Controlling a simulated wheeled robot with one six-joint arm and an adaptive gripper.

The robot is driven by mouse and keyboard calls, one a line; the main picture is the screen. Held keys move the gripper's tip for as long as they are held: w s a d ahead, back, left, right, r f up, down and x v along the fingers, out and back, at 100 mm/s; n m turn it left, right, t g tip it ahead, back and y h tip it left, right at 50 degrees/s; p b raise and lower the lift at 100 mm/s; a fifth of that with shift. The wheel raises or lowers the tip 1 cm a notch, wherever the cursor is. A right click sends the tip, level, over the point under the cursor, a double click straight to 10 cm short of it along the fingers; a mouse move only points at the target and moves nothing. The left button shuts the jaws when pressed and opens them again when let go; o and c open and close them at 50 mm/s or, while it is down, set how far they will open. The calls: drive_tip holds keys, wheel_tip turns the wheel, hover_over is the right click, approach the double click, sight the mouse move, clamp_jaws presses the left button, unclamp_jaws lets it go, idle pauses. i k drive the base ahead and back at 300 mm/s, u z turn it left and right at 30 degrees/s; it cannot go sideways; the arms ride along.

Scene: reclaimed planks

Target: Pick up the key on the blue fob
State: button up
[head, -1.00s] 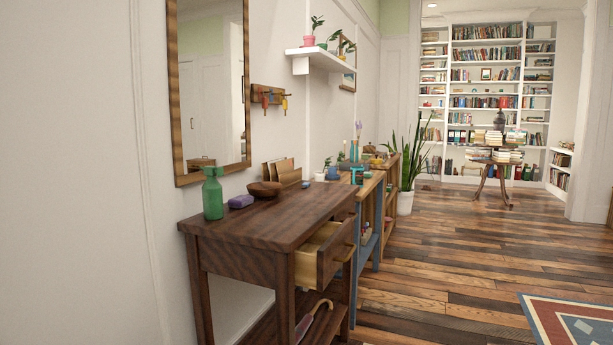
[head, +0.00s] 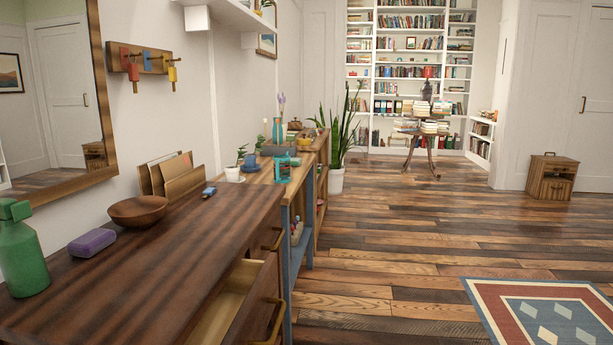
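A small blue item (head: 210,191), which looks like a blue key fob, lies on the dark wooden console table (head: 190,262), just right of the letter holder (head: 172,176). It is too small to make out a key on it. On the wall, a wooden key rack (head: 152,62) holds keys with a red fob (head: 133,75) and a yellow fob (head: 172,74). My gripper is not in view.
The table also bears a green bottle (head: 22,252), a purple block (head: 92,243) and a wooden bowl (head: 138,211). Its open drawer (head: 258,305) juts out to the right. Open plank floor (head: 400,240) lies right of the table, with a patterned rug (head: 490,300).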

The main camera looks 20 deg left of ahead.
sight(209, 190)
drive_tip(key=z, duration=0.1)
drive_tip(key=i, duration=1.35)
drive_tip(key=u, duration=0.35)
